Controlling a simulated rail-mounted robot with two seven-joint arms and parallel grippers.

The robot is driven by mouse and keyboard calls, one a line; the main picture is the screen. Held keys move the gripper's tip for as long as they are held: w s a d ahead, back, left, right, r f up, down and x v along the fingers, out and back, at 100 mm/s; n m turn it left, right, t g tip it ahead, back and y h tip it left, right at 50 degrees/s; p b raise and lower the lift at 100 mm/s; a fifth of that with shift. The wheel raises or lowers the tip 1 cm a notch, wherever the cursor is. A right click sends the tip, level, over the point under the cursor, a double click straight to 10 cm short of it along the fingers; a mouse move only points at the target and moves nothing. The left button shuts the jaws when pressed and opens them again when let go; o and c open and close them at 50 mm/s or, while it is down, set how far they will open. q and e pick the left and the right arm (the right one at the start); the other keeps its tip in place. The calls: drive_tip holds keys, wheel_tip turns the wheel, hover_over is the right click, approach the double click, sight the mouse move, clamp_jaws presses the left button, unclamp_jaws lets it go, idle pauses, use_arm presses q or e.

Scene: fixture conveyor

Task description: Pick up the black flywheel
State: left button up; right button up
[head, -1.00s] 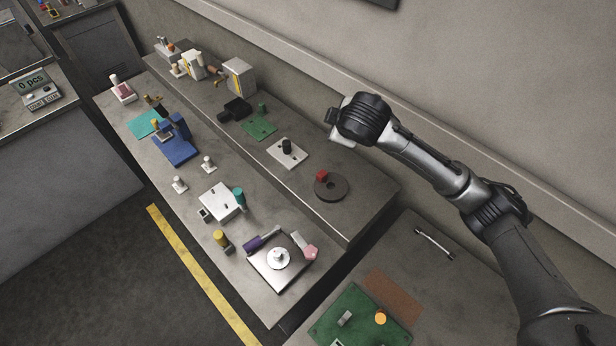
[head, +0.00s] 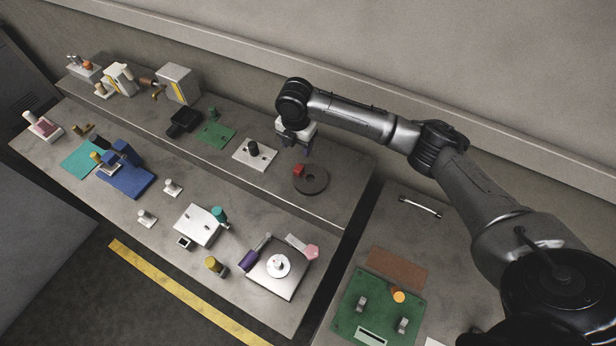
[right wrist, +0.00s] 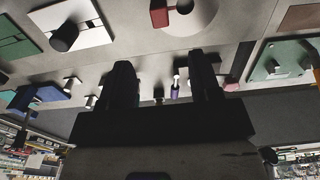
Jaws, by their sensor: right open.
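The black flywheel (head: 314,184) is a dark flat disc with a centre hole. It lies flat on the raised back shelf, near its right end. A small red block (head: 298,170) is at its upper left edge. In the right wrist view the disc (right wrist: 200,18) is cut off at the top and looks grey, with the red block (right wrist: 158,13) beside it. My right gripper (head: 297,148) is above the shelf, just behind and left of the flywheel, fingers downward and apart from it. Its fingers (right wrist: 162,75) are spread and empty. My left gripper is out of view.
A white plate with a black knob (head: 255,154) sits left of the flywheel, with a green board (head: 214,135) farther left. A lower bench in front holds a silver plate (head: 278,284) and several small parts. The wall stands close behind the shelf.

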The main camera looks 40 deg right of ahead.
sight(299, 168)
wheel_tip(299, 168, down, 12)
drive_tip(key=shift+f, duration=0.1)
idle(0.6)
clamp_jaws()
idle(0.5)
